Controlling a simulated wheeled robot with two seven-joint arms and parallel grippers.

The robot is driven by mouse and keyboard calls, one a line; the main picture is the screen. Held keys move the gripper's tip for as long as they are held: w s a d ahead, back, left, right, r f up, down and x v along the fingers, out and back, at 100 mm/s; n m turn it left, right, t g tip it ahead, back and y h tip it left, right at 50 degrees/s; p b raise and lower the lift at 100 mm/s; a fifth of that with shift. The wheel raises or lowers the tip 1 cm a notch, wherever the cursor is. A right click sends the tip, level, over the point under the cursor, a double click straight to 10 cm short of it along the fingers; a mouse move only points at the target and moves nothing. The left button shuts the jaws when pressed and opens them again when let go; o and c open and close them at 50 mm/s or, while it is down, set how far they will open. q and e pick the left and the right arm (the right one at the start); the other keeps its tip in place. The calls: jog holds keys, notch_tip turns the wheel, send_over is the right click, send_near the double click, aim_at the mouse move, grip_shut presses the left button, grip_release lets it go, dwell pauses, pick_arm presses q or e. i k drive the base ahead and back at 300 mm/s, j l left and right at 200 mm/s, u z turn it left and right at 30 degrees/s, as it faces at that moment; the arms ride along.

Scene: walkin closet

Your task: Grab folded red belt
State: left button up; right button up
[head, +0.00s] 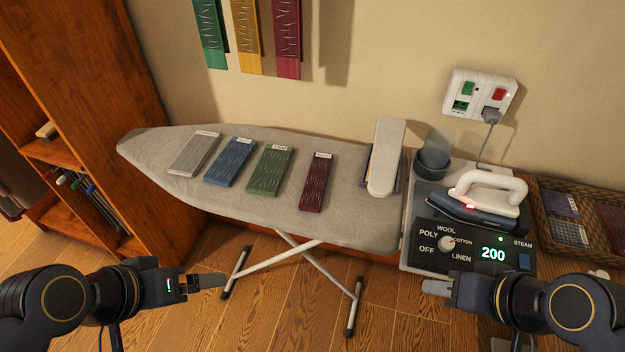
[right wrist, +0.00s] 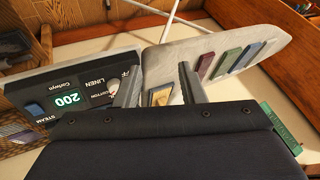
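The folded red belt (head: 316,182) is a dark red strip with pale markings and a white label at its top end. It lies flat on the grey ironing board (head: 350,215), right of the green, blue and grey folded pieces. It also shows in the right wrist view (right wrist: 206,64). My right gripper (head: 438,287) is in front of the iron's control station, right of the belt and apart from it. In the right wrist view its fingers (right wrist: 161,84) are spread with nothing held. My left gripper (head: 212,281) is in front of the board, seen edge-on; its finger gap is unclear.
Folded green (head: 271,170), blue (head: 230,162) and grey (head: 194,153) pieces lie beside the belt. A white sleeve-board-like pad (head: 386,157) stands at the board's right end. An iron (head: 480,200) with a red light rests on the station (head: 472,245) reading 200.

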aim_at(311, 197)
jog(key=i+j, duration=0.2)
jog(key=j, duration=0.15)
jog(key=i+j, duration=0.15)
jog(key=j, duration=0.15)
jog(key=i+j, duration=0.2)
jog(key=j, duration=0.15)
jog(key=i+j, duration=0.2)
jog(key=j+z, duration=0.05)
jog(key=j, duration=0.05)
